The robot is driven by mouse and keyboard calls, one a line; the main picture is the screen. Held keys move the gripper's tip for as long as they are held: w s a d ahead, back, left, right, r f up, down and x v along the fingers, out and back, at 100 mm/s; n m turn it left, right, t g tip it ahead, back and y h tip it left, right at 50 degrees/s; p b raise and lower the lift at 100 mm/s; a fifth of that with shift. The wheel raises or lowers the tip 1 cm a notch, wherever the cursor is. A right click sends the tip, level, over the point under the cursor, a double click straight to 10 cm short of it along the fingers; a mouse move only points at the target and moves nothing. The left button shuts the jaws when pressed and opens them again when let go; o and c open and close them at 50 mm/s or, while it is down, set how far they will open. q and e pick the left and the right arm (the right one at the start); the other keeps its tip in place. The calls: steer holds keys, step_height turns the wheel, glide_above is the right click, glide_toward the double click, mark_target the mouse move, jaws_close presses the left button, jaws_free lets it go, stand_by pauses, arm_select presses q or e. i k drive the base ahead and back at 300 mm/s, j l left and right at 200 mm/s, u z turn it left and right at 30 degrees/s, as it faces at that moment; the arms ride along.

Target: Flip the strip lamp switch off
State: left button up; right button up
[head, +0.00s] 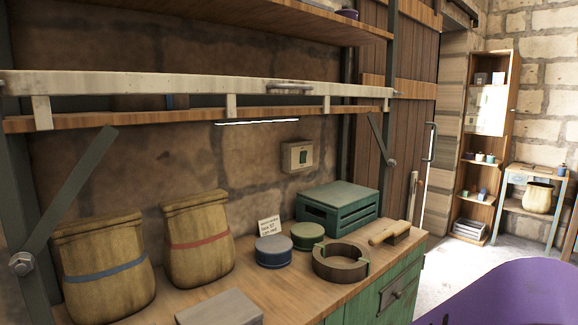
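The strip lamp (257,122) is a thin bright white bar under the lower shelf, and it looks lit. Which way the rocker is tipped is too small to tell. Neither of my grippers shows in the head view.
A wooden counter (285,281) runs below the switch. On it stand two sacks (103,262) (198,245), a small card (268,226), round tins (273,250) (307,235), a ring (341,266), a green crate (338,208) and a grey block (218,308). Floor is open at right.

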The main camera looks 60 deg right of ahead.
mark_target(302, 155)
steer(key=k+l+z, duration=0.2)
steer(key=k, duration=0.15)
steer(key=k+l+z, duration=0.2)
steer(key=k, duration=0.15)
steer(key=j+z, duration=0.1)
steer(key=z, duration=1.25)
